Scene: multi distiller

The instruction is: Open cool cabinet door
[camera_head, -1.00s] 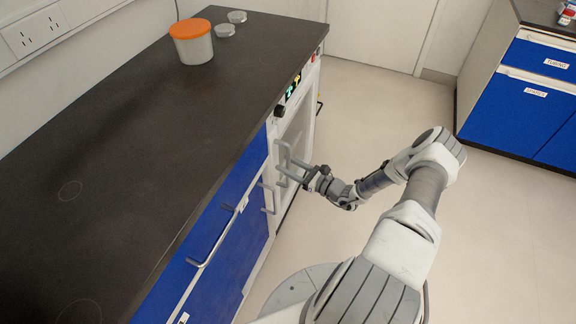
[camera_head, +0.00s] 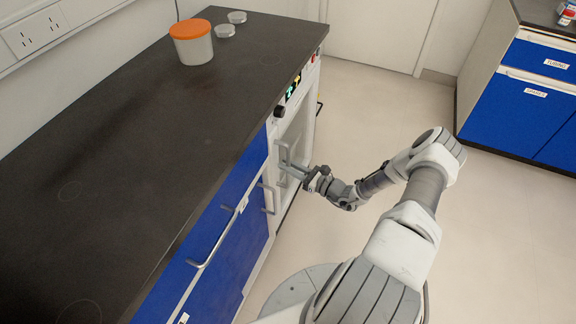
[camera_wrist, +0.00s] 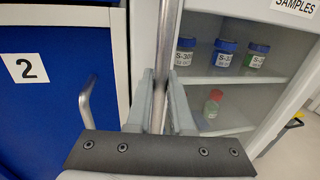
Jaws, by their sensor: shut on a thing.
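The white cool cabinet (camera_head: 307,107) stands under the worktop, past the blue units. Its door appears shut in the head view, flush with the front. In the wrist view, its upright metal handle (camera_wrist: 170,45) runs between my fingers. My gripper (camera_head: 287,167) is at the handle in the head view; in the wrist view, my gripper (camera_wrist: 163,85) is shut on the bar.
A blue door marked 2 (camera_wrist: 27,68) with its own curved handle (camera_wrist: 86,100) is left of the cabinet. A tub with an orange lid (camera_head: 193,42) and two small dishes stand on the dark worktop (camera_head: 120,140). The floor (camera_head: 400,120) right of the cabinet is clear.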

